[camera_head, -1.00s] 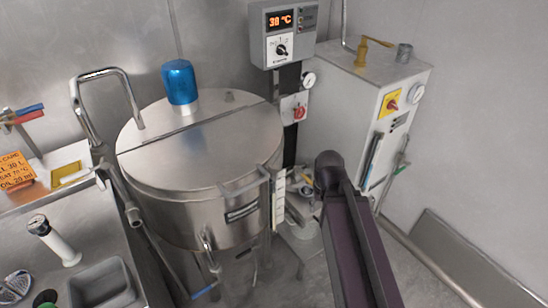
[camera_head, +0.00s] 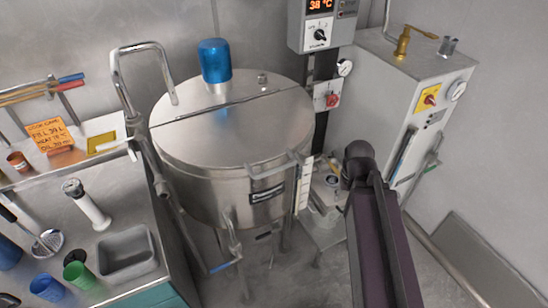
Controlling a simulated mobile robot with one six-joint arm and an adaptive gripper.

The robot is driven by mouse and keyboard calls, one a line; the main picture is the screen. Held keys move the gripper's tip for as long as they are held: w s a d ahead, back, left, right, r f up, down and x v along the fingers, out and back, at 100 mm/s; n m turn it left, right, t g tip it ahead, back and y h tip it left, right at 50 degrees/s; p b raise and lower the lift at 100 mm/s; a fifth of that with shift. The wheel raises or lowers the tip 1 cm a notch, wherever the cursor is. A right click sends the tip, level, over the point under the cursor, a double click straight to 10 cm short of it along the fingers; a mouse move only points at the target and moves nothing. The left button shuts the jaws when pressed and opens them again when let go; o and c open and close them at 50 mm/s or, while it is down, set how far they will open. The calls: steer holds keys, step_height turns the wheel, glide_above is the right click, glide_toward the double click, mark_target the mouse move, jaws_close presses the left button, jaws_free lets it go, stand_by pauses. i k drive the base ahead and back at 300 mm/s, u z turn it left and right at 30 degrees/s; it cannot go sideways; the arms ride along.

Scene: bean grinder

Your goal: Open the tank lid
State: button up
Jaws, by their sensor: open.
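The tank (camera_head: 215,195) is a round steel vessel left of the picture's middle. Its lid (camera_head: 240,135) lies flat and closed on top, with a straight seam across it in front of a blue cylinder (camera_head: 215,60). A bar handle (camera_head: 275,168) sits at the lid's front right edge. My dark purple arm (camera_head: 380,240) rises from the bottom right, and its rounded joint (camera_head: 358,160) appears right of the tank, apart from the handle in the picture. My gripper cannot be made out; it is out of view or hidden behind the arm.
A bent steel pipe (camera_head: 120,75) stands left of the tank. A sink counter (camera_head: 95,235) with cups and utensils fills the left. A control box (camera_head: 320,30) stands behind the tank. A white cabinet (camera_head: 400,90) is at the right. Grey floor shows at the lower right.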

mark_target(245, 135)
steer(key=u, duration=0.1)
steer(key=k, duration=1.4)
steer(key=u, duration=0.35)
steer(key=i, duration=0.5)
